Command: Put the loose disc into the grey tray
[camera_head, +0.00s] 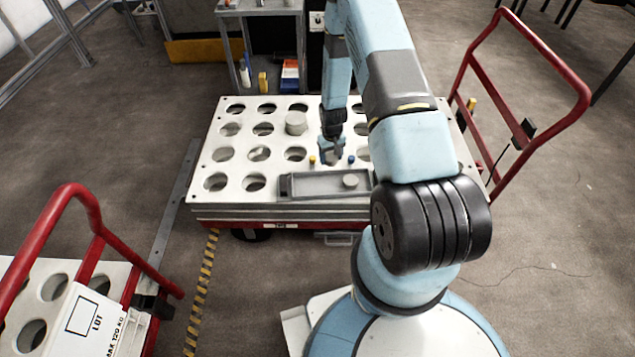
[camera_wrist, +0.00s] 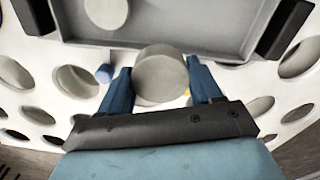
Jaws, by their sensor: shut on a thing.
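My gripper (camera_head: 332,157) is shut on a light grey disc, its blue fingers on either side of it. The held disc (camera_wrist: 160,76) shows clearly in the wrist view; in the head view the gripper mostly hides it. The grey tray (camera_head: 318,185) lies on the near edge of the white holed plate, and its floor (camera_wrist: 195,22) fills the top of the wrist view. The held disc is at the tray's far side, overlapping its wall in the wrist view; its height above the plate is unclear. Another pale disc (camera_head: 350,181) lies inside the tray, toward its right end.
A grey cylinder (camera_head: 296,123) stands on the holed plate (camera_head: 212,150), left of my gripper. A small blue peg (camera_head: 351,159) and a yellow peg (camera_head: 312,160) flank the gripper. The cart's red handle (camera_head: 575,75) rises at right. The tray's left half is clear.

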